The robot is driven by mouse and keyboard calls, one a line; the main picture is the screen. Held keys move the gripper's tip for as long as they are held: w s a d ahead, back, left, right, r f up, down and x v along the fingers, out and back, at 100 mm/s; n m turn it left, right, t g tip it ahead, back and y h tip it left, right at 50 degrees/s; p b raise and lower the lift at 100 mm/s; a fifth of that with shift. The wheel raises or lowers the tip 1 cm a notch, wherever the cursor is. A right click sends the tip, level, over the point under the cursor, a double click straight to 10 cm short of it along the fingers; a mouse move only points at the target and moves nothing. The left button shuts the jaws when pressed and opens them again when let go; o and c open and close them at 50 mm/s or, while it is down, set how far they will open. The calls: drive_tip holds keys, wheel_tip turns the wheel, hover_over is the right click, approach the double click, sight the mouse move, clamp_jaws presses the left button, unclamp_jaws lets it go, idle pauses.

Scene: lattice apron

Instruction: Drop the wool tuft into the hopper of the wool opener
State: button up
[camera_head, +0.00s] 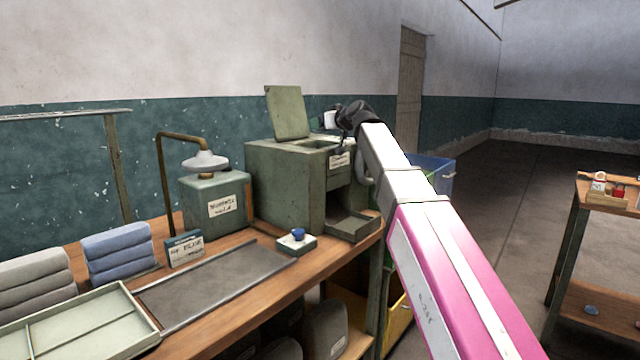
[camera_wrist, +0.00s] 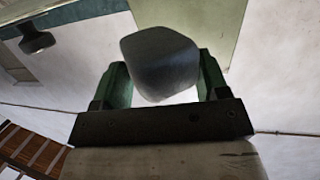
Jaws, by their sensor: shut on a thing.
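The wool opener (camera_head: 283,185) is a green metal box on the bench, with its lid (camera_head: 287,112) raised at the back. Its hopper opening (camera_head: 322,146) shows on top, toward the right. My gripper (camera_head: 335,117) is above and slightly beyond the opening. The tuft (camera_head: 329,120) shows small and white in the head view, apart from the box. A pale green panel (camera_wrist: 205,22), apparently the lid, shows behind it. The hopper's inside is mostly hidden.
An open tray (camera_head: 350,226) juts from the opener's front. A blue bin (camera_head: 440,172) is behind my arm.

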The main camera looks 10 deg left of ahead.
drive_tip(key=shift+f, duration=0.15)
drive_tip(key=o, duration=1)
drive_tip(key=shift+c, duration=0.2)
drive_tip(key=v, duration=1.1)
